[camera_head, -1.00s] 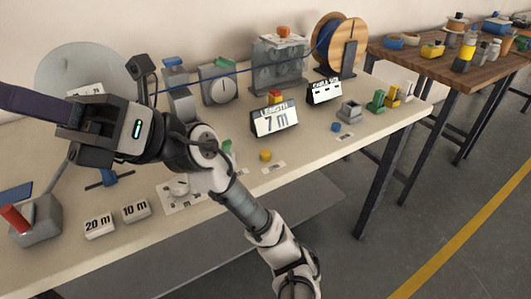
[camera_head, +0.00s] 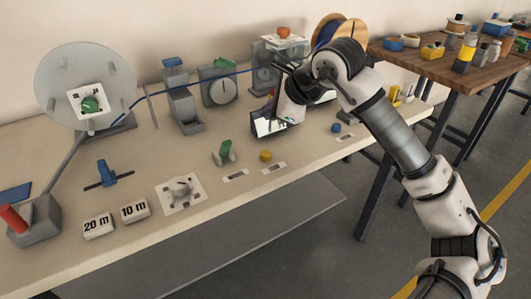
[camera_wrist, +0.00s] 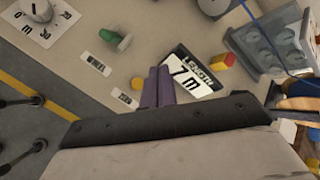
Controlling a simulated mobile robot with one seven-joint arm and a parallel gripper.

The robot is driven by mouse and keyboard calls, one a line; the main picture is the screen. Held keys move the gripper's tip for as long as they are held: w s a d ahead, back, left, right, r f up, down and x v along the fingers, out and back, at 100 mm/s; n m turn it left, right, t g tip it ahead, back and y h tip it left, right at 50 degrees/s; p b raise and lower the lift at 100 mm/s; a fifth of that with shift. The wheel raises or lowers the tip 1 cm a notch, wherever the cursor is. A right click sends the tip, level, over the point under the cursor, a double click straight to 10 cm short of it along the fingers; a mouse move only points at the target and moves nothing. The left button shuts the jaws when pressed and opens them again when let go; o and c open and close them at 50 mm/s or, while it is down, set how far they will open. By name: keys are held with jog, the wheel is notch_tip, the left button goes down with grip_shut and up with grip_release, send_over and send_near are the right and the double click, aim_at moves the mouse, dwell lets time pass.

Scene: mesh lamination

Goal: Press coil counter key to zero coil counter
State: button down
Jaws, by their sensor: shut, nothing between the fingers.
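The coil counter (camera_wrist: 193,75) is a tilted display reading "LENGTH 7 m" in the wrist view. In the head view, its dark-framed display (camera_head: 266,125) is partly covered by my arm.
A grey roller block (camera_wrist: 268,40) with a blue line stands close behind the counter. A green clip (camera_head: 224,152) and a yellow knob (camera_head: 265,156) are on the table in front. The table's front left is clear between the labelled blocks (camera_head: 98,226) and the lever box (camera_head: 35,220).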

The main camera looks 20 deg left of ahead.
dwell(0.3)
jog(key=b, duration=0.5)
send_over(269, 155)
notch_tip(269, 155, down, 8)
jog(key=shift+r, duration=0.15)
jog(key=shift+f+b, duration=0.5)
jog(key=shift+f, duration=0.05)
jog(key=shift+f, duration=0.15)
dwell(1.3)
jog(key=shift+f+b, duration=0.3)
jog(key=shift+b, duration=0.35)
jog(key=shift+f+b, duration=0.5)
jog(key=shift+b, duration=0.15)
dwell(0.4)
jog(key=shift+r, duration=0.1)
jog(key=shift+r+p, duration=0.4)
jog(key=shift+r, duration=0.45)
